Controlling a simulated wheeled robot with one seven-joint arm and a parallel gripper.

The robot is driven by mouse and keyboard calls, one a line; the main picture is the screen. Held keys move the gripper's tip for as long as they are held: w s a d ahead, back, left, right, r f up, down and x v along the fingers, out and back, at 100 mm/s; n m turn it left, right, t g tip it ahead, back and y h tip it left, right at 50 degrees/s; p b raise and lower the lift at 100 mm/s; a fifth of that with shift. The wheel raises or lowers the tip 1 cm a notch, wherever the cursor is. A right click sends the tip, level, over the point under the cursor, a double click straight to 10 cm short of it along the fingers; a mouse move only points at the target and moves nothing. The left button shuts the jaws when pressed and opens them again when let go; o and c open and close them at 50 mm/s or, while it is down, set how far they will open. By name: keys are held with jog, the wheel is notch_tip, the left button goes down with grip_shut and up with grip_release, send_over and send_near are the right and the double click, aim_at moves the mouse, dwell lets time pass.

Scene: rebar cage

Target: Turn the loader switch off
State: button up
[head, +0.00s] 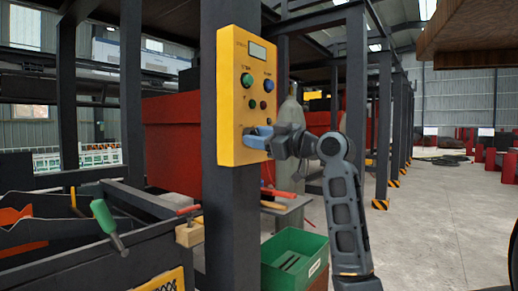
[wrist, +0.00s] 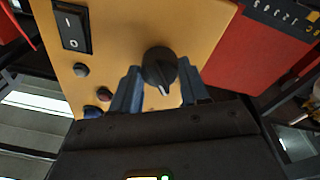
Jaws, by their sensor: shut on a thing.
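The yellow control panel (head: 240,95) is fixed to a dark upright post. My gripper (head: 260,138) is at the panel's lower part, its blue fingers against the panel front. In the wrist view my gripper (wrist: 160,90) has one finger on each side of a black rotary knob (wrist: 159,66) and is shut on it. The knob's pale pointer faces down in that view, toward my gripper. A black rocker switch (wrist: 73,28) marked I and O sits at the upper left there. I cannot read which control is labelled loader. The knob is hidden in the head view.
Green (head: 247,80), blue (head: 269,85) and red (head: 263,105) round controls sit on the panel above my gripper. A green crate (head: 295,262) stands below. A green-handled tool (head: 104,216) rests at the left bench. Open floor lies at the right.

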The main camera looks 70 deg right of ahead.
jog(key=shift+f+n+b, duration=0.1)
jog(key=shift+n+b, duration=0.5)
jog(key=shift+n, duration=0.3)
jog(key=o, duration=1.1)
jog(key=shift+c, duration=0.2)
jog(key=shift+s, duration=0.1)
jog(key=v, duration=0.7)
jog(key=shift+s, duration=0.3)
